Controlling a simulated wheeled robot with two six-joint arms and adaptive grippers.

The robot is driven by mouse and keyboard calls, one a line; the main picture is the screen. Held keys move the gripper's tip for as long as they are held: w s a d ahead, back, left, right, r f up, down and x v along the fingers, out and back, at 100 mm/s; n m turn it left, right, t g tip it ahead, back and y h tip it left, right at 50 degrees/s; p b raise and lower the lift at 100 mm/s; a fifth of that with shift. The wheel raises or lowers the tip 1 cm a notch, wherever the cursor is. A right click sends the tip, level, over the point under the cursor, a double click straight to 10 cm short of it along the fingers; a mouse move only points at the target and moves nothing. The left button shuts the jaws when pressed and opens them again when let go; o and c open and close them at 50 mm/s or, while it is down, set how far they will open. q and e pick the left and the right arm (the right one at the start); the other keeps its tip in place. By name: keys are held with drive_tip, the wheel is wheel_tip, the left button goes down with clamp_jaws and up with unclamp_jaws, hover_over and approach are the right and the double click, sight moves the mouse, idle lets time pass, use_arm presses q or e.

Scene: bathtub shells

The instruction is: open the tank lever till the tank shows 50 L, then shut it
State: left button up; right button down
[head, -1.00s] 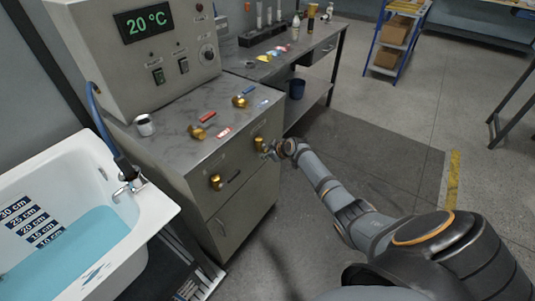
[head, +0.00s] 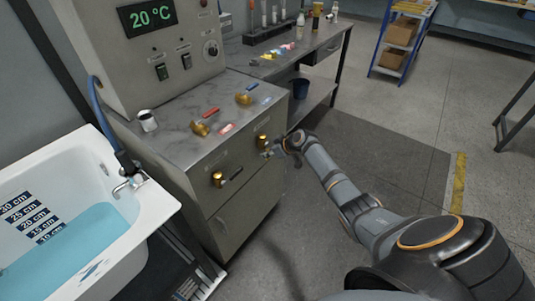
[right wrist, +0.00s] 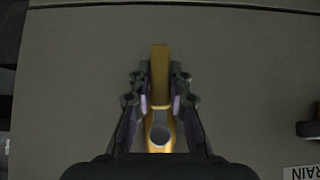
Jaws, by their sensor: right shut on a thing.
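Two brass valves are on the front of the grey cabinet (head: 245,205). The left front valve (head: 218,179) has a dark handle. My right gripper (head: 271,152) is at the right front valve (head: 262,141). In the right wrist view, my right gripper (right wrist: 160,100) has its fingers on either side of a brass lever (right wrist: 160,70) and is shut on it. Which tank this lever serves cannot be read. No litre reading is visible; the panel display (head: 149,17) shows 20 °C. My left gripper is out of view.
A white bathtub (head: 150,200) with blue water and a cm scale stands at the left. Two more brass valves, with red (head: 211,113) and blue (head: 252,87) handles, are on the cabinet top beside a small white-topped cup (head: 147,120). Open floor lies to the right.

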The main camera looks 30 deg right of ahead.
drive_tip(key=c, duration=1.2)
unclamp_jaws()
drive_tip(key=shift+a+f, duration=0.1)
drive_tip(key=shift+v, duration=6.05)
